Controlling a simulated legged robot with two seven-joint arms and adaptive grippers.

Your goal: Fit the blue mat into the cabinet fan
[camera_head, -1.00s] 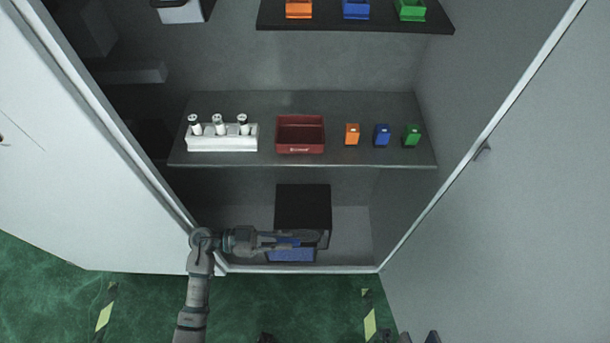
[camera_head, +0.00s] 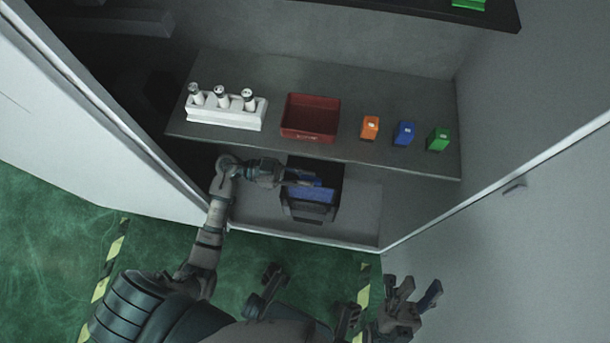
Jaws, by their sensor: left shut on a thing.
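The cabinet fan, a black box-shaped unit (camera_head: 328,170), stands on the cabinet floor under the middle shelf. The blue mat (camera_head: 311,195) is at the front of the fan, above its dark lower edge. My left gripper (camera_head: 305,182) reaches in from the left and is shut on the blue mat, partly covering it. I cannot tell how far the mat sits inside the fan. My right gripper (camera_head: 413,292) is at the bottom right, outside the cabinet, with its fingers apart and nothing between them.
On the middle shelf (camera_head: 360,160) are a white rack with three vials (camera_head: 225,115), a dark red bin (camera_head: 310,118), and small orange (camera_head: 370,127), blue (camera_head: 405,133) and green (camera_head: 438,139) boxes. The shelf edge is just above my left gripper. Cabinet doors stand open on both sides.

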